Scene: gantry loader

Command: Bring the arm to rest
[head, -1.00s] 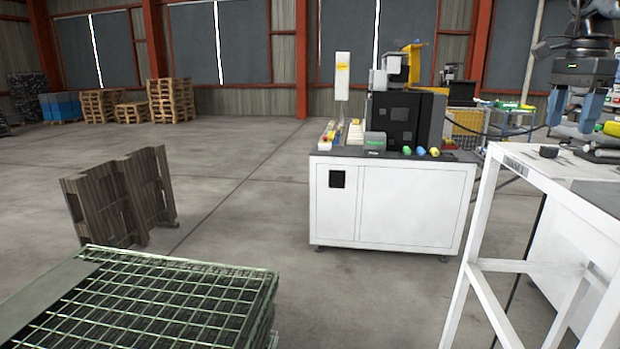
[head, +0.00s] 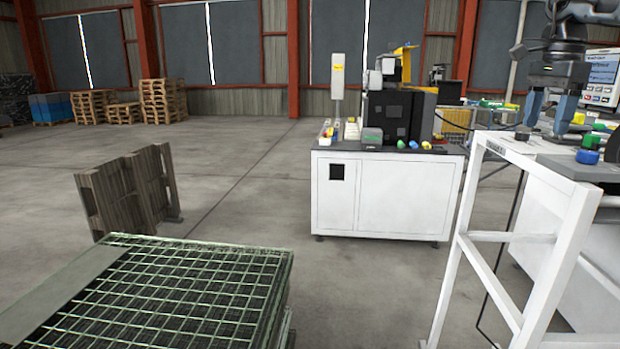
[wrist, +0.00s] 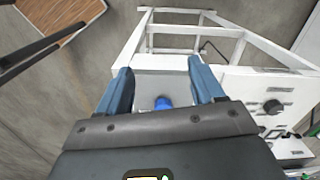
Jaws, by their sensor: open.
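My gripper (head: 550,112) is at the upper right of the head view, its two blue fingers pointing down and spread apart with nothing between them. It hangs above the white-framed bench at the right. In the wrist view my gripper (wrist: 160,85) shows both blue fingers apart over a grey surface (wrist: 165,88). A blue round part (wrist: 162,103) lies on that surface below the gripper, partly hidden by the gripper body.
A white frame (head: 535,240) stands at the front right. A white machine cabinet (head: 390,195) with a black unit stands in the middle. A green wire-mesh crate (head: 180,290) is at the front left, with upright wooden pallets (head: 128,190) behind it. The floor between is clear.

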